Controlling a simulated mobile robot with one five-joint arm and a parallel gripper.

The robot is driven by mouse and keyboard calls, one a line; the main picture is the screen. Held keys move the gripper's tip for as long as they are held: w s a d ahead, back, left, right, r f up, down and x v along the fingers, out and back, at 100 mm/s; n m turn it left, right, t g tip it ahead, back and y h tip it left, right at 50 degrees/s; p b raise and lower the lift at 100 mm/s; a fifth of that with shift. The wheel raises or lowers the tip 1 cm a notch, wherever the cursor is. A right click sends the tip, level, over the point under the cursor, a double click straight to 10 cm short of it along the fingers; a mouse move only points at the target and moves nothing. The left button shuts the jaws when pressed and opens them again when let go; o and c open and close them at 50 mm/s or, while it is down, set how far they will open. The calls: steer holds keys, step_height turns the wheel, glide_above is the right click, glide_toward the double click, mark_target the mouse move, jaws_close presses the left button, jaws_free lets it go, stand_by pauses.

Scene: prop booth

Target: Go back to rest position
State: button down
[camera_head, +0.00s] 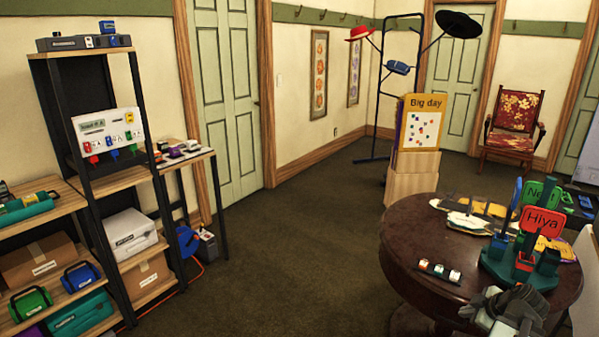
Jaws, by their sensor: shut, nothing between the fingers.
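My gripper (516,301) shows at the lower right, in front of the round dark table (408,247) and over its near edge. It looks grey and is shut, with nothing seen in it. Part of it is cut off by the bottom edge of the picture. Just behind it on the table stands a green holder (507,268) with small cups and upright paddle signs. A red sign (541,221) reads "Hiya". The gripper looks close to this holder, but I cannot tell the gap.
A small dark strip with light blocks (439,271) lies on the table's left part. Shelves (127,180) with boxes and cases stand at the left. A "Big day" board (421,125) and hat rack (378,95) stand behind the table. The carpet between is clear.

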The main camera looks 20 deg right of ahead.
steer(key=w+a+f+n+g+y, duration=0.1)
steer(key=w+a+n, duration=0.1)
steer(key=w+a, duration=0.65)
steer(key=w+a+n+y, duration=0.2)
steer(key=w+a, duration=0.3)
steer(key=a, duration=0.7)
steer(key=w+a+f+n+g+y, duration=0.1)
steer(key=w+a+n, duration=0.1)
steer(key=w+a, duration=0.7)
steer(key=s+a+f+m+g+h, duration=0.1)
steer(key=s+a+m+g, duration=0.15)
steer(key=a, duration=0.85)
steer(key=s+a+f+m+g+h, duration=0.1)
steer(key=s+a+f+m+g, duration=0.15)
steer(key=a, duration=0.95)
steer(key=s+d+r+m+p, duration=0.1)
steer(key=r+m+p, duration=0.3)
steer(key=r+p, duration=0.2)
steer(key=s+d+r+m+p, duration=0.1)
steer(key=s+r+m+p, duration=0.1)
steer(key=r+m+p, duration=0.2)
step_height(320, 180, up, 4)
steer(key=p, duration=0.3)
steer(key=shift+d+h, duration=0.4)
steer(key=shift+s, duration=0.1)
